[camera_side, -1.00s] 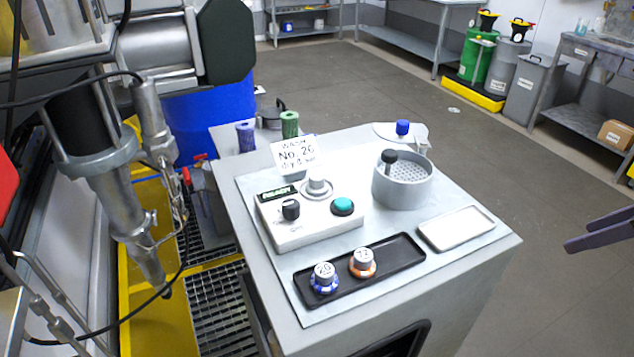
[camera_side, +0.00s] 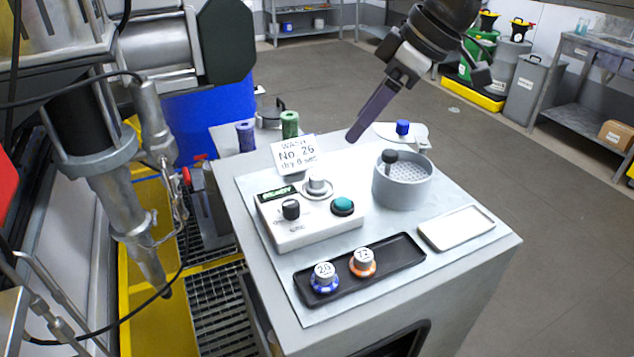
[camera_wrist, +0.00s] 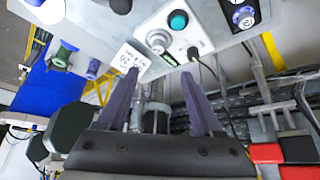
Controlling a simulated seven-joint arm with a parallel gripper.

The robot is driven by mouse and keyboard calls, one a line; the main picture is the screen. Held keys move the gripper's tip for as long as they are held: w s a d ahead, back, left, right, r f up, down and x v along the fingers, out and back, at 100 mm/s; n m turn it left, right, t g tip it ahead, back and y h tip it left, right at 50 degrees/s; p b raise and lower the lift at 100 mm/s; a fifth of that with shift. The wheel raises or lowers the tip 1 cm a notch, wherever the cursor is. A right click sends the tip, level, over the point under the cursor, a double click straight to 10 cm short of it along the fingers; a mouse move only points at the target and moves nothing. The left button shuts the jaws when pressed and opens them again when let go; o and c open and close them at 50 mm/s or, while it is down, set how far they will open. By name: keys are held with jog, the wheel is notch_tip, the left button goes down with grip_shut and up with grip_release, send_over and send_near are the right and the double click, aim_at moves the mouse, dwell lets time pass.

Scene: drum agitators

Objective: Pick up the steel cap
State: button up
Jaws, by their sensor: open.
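A short silver cap (camera_side: 317,182) sits upright in a ring on top of the white control box, beside a green button. It looks like the steel cap. It also shows in the wrist view (camera_wrist: 158,40), above the space between my fingers. My gripper (camera_side: 353,138) is above the rear of the bench, behind and to the right of the cap, with its purple fingers slanting down to the left. In the wrist view my gripper (camera_wrist: 157,78) has its two fingers wide apart, with nothing held between them.
A white card (camera_side: 295,153) stands behind the control box (camera_side: 305,222). A grey cup (camera_side: 403,185) with a black knob is to the right, near a blue-knobbed disc (camera_side: 402,129). A black tray (camera_side: 400,257) holds two labelled pots. A white tray (camera_side: 457,227) is empty.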

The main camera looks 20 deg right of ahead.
send_over(318, 175)
jog(key=s+d, duration=0.2)
jog(key=s, duration=0.1)
notch_tip(318, 175, down, 7)
jog(key=shift+w+a+f, duration=0.1)
jog(key=shift+w+x, duration=0.1)
jog(key=shift+x, duration=1.2)
jog(key=shift+w+x, duration=0.15)
jog(key=shift+x, duration=1.15)
jog(key=shift+c, duration=0.3)
jog(key=shift+d, duration=0.2)
grip_shut()
